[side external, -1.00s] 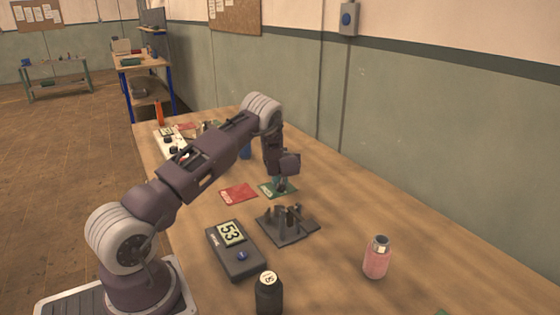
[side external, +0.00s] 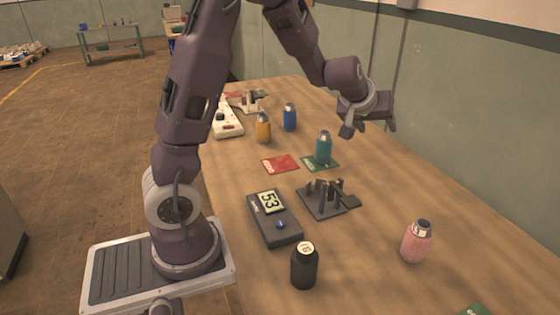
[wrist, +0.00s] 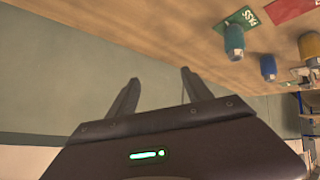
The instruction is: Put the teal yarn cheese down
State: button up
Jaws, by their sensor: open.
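The teal yarn cheese (side external: 323,147) stands upright on the green card (side external: 333,166). It has a grey top. In the wrist view the yarn cheese (wrist: 234,41) is at the upper right, on the green card (wrist: 247,17). My gripper (side external: 368,128) is open and empty, raised above the table, up and to the right of the yarn cheese and apart from it. In the wrist view its two fingers (wrist: 160,77) are spread with nothing between them.
A red card (side external: 280,164) lies left of the green one. Blue (side external: 289,118) and yellow (side external: 263,128) cheeses stand behind. A dark stand (side external: 328,199), a timer box showing 53 (side external: 275,218), a black bottle (side external: 304,267) and a pink cheese (side external: 416,242) are nearer. The table's right side is largely clear.

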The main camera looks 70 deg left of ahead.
jog(key=s+d+r+m+h, duration=0.2)
jog(key=s+d+r+m, duration=0.15)
jog(key=s+d, duration=0.3)
jog(key=s+d+r+m+h, duration=0.2)
jog(key=s+d+r, duration=0.2)
jog(key=s+d, duration=0.25)
jog(key=s+d+f+m+g, duration=0.2)
jog(key=s+m, duration=0.2)
jog(key=s, duration=1.5)
jog(key=shift+s+d+g, duration=0.2)
jog(key=shift+s+g, duration=0.2)
